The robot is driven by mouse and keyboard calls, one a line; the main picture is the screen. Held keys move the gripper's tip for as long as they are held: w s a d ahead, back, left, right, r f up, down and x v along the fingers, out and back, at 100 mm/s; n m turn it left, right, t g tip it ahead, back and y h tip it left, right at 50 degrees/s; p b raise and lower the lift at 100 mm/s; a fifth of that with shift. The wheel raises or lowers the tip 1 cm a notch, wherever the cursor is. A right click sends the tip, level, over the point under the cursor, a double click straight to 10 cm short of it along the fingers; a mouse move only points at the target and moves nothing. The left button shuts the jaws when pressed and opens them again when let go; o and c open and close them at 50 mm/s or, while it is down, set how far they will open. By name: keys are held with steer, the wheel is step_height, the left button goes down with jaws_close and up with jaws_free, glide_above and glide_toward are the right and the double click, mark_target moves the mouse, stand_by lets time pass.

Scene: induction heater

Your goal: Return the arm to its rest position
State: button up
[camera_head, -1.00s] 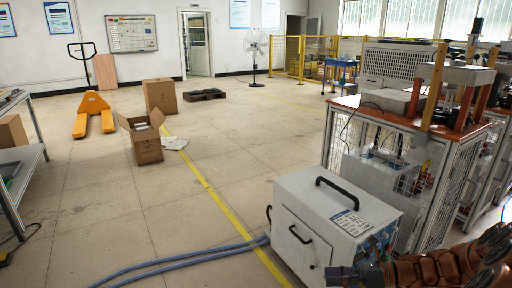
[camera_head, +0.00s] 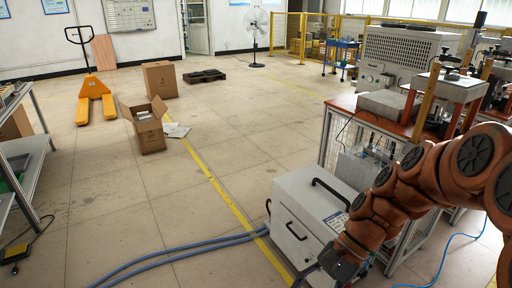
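My orange-brown arm (camera_head: 425,180) reaches in from the right edge and bends down toward the bottom centre of the head view. Its dark end, my gripper (camera_head: 310,275), is low in the picture, in front of the lower part of the white induction heater box (camera_head: 305,205). The gripper is small, dark and partly cut by the bottom edge, so its fingers cannot be made out. I see nothing clearly held in it. The arm covers the right side of the heater box. I cannot tell whether the arm touches it.
A caged workbench (camera_head: 345,125) with a wooden top and press equipment stands behind the heater at right. Blue-grey hoses (camera_head: 190,252) run along the floor to the left. An open carton (camera_head: 148,130) and an orange pallet jack (camera_head: 95,100) stand farther back. The middle floor is clear.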

steer(key=s+d+r+n+t+h+p, duration=0.1)
steer(key=s+d+r+n+h+p, duration=0.2)
steer(key=s+r+p, duration=0.3)
steer(key=s+d+r+n+t+h+p, duration=0.1)
steer(key=s+d+r+n+h+p, duration=0.3)
steer(key=r, duration=0.5)
steer(key=shift+s+d+n+p, duration=0.35)
steer(key=shift+s+n+p, duration=0.55)
steer(key=shift+n+p, duration=0.3)
